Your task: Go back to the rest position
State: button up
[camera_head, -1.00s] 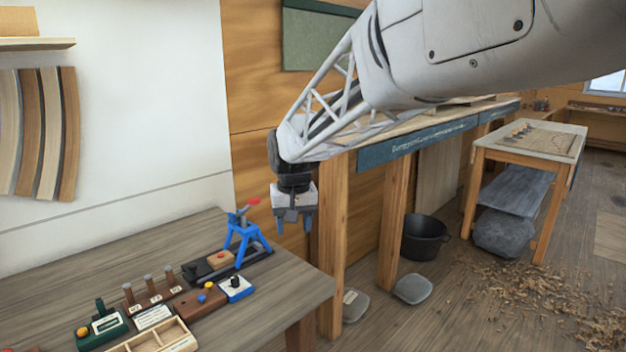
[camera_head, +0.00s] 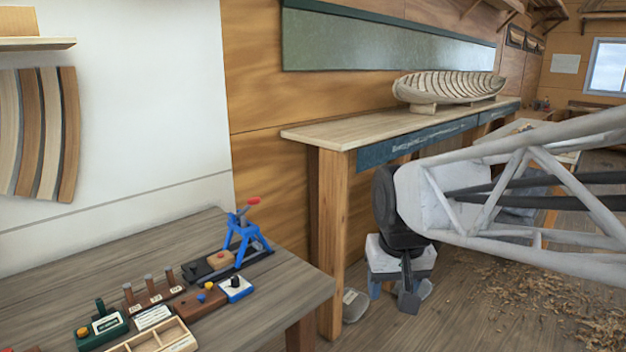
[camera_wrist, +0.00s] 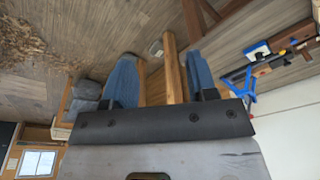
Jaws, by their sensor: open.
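My gripper (camera_head: 394,290) hangs at the end of my arm, right of the near workbench and in front of the wooden leg of the long bench. In the wrist view my gripper (camera_wrist: 162,78) shows two blue fingers set wide apart, with nothing between them but the floor and bench legs behind. It is open and empty, clear of all surfaces. My lattice arm link reaches in from the right in the head view and hides part of the floor and the far table.
The near workbench (camera_head: 60,270) holds a blue stand (camera_head: 245,240), a blue box (camera_head: 236,288), a green box (camera_head: 101,327) and a divided wooden tray (camera_head: 160,338). A model hull (camera_head: 450,88) rests on the long bench (camera_head: 350,128). Wood shavings (camera_head: 500,300) cover the floor at right.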

jog(key=s+d+f, duration=0.2)
jog(key=s, duration=0.4)
jog(key=s+d+f+m, duration=0.1)
jog(key=s+d+f, duration=0.2)
jog(key=s, duration=0.4)
jog(key=shift+d, duration=0.2)
jog(key=shift+w, duration=0.1)
dwell(1.6)
